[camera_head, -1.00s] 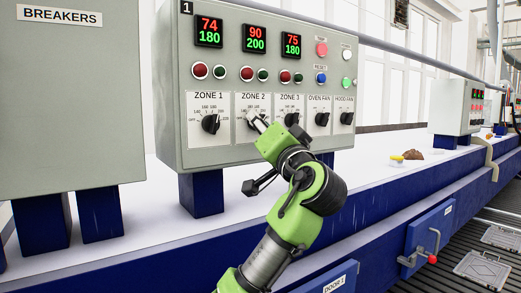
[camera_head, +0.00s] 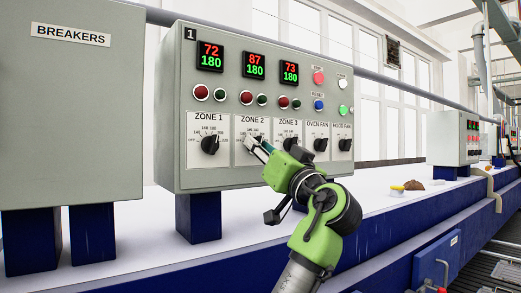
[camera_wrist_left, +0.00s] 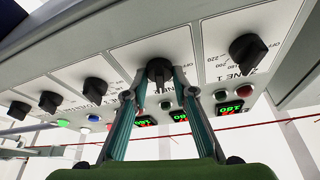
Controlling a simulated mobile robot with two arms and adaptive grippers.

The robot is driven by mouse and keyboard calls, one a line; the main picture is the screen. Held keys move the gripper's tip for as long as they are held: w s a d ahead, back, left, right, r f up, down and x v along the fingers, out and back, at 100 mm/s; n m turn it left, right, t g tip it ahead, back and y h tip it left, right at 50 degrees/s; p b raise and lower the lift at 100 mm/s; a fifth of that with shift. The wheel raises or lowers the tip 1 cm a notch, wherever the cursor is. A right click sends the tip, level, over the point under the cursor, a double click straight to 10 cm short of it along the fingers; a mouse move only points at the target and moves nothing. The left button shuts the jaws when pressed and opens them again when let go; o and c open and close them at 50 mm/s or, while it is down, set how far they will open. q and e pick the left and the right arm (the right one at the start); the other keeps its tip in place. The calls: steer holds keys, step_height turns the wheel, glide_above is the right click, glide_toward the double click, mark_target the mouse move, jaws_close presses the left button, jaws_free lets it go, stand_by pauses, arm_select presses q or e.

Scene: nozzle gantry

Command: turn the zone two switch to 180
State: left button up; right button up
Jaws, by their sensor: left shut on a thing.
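The zone two switch is a black knob (camera_wrist_left: 159,70), seen between the two fingertips of my left gripper (camera_wrist_left: 160,78) in the left wrist view. The fingers are shut on it from both sides. In the head view my left gripper (camera_head: 256,146) reaches the ZONE 2 plate (camera_head: 248,158) and hides most of the knob and its pointer. The ZONE 2 display (camera_head: 254,66) reads 87 in red over 180 in green. My right gripper is in neither view.
The ZONE 1 knob (camera_head: 210,145) is left of my gripper. Oven fan (camera_head: 320,144) and hood fan (camera_head: 345,144) knobs follow. A breakers cabinet (camera_head: 70,110) stands at the left.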

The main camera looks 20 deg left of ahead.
arm_select(q)
steer(key=shift+f, duration=0.1)
steer(key=o, duration=1.1)
steer(key=shift+d, duration=0.1)
steer(key=v, duration=1.2)
